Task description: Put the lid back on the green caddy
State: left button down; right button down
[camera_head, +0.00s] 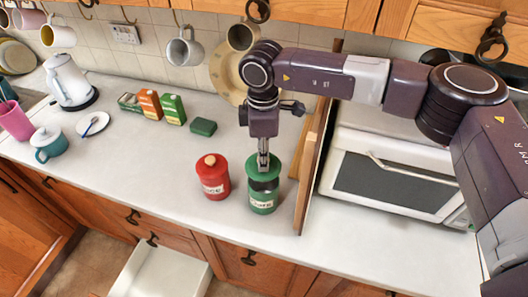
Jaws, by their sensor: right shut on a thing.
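The green caddy (263,203), with a pale label, stands on the white counter beside a red caddy. My right gripper (263,162) points down over it and is shut on the green lid (253,173). The lid sits over the caddy's mouth, with a dark band between lid and body. I cannot tell whether the lid touches the rim. The fingers partly hide the lid's middle and its knob. My left gripper is not in view.
The red caddy (213,181) with its lid on stands close to the left. An upright wooden panel (307,178) is close on the right, before a white microwave (395,175). A green block (203,127) and cartons (172,108) stand behind. The front-left counter is clear; an open drawer (160,272) juts out below.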

jog(key=f+b, duration=0.1)
jog(key=f, duration=0.3)
jog(key=shift+w, duration=0.2)
jog(key=shift+s+f+b, duration=0.1)
jog(key=shift+f+b, duration=0.6)
jog(key=shift+b, duration=0.25)
jog(key=shift+b, duration=0.65)
dwell(0.5)
jog(key=shift+f+b, duration=0.2)
jog(key=shift+b, duration=0.65)
dwell(0.9)
dwell(0.5)
jog(key=c, duration=1.6)
grip_release()
